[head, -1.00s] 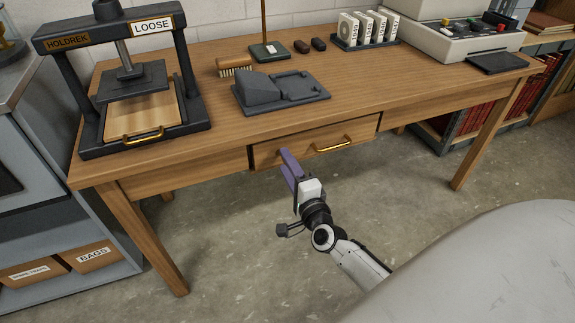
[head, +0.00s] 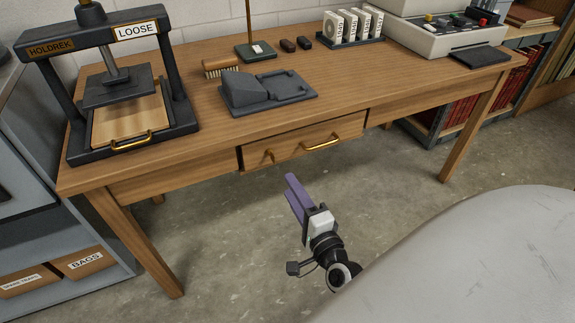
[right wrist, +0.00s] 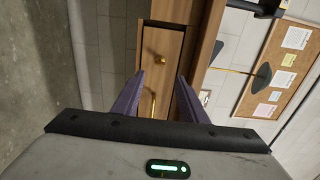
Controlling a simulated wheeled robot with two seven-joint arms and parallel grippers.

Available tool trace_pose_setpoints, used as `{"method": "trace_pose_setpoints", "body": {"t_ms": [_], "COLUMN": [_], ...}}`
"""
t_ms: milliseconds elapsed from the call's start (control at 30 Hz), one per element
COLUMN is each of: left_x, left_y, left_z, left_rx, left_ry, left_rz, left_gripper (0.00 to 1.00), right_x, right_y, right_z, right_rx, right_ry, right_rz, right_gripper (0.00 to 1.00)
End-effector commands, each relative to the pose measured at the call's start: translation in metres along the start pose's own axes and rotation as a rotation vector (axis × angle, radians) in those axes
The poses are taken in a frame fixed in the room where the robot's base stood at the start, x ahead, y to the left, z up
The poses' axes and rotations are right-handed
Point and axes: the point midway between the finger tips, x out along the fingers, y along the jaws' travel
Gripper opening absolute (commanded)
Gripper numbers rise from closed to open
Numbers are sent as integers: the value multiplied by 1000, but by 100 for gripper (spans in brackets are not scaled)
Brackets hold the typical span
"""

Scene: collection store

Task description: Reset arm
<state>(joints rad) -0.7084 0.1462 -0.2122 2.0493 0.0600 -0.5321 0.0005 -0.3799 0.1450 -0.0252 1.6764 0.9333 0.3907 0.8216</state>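My right gripper (head: 292,186) hangs in free air in front of the wooden table, below the drawer front. Its two purple fingers are apart with nothing between them; the right wrist view shows the same gap (right wrist: 160,78). The drawer (head: 290,149) has a brass bar handle (head: 322,143) and a small round knob (head: 268,156). The fingers are clear of both in the head view. The right wrist view shows the drawer front (right wrist: 164,45) and knob (right wrist: 160,59) ahead, beyond the fingertips. My left gripper is not in view.
On the table (head: 350,90) stand a black press (head: 120,90), a brush (head: 221,67), a grey cradle (head: 268,94), a rack of white cards (head: 352,28) and a beige console (head: 440,35). A shelf unit with boxes (head: 84,262) is at left. The floor in front is free.

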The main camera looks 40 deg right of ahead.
Motion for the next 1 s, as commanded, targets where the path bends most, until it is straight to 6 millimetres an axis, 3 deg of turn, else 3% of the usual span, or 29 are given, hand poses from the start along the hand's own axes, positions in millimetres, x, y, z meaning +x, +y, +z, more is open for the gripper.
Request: {"method": "trace_pose_setpoints", "body": {"t_ms": [567, 667, 767, 900, 1000], "left_x": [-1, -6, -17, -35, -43], "left_y": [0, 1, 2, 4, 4], "left_z": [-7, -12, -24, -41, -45], "left_rx": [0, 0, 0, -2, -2], "left_ry": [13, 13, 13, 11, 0], "left_rz": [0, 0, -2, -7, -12], "left_gripper": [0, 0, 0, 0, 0], "right_x": [-2, -8, -30, -92, -140], "right_y": [0, -3, -3, 9, 23], "right_z": [1, 15, 54, 114, 134], "right_rx": [-4, -79, -297, -785, -1126], "right_ry": [-3, -55, -202, -514, -723], "right_rz": [1, 25, 84, 179, 220], "right_gripper": [39, 39, 39, 39, 39]}}
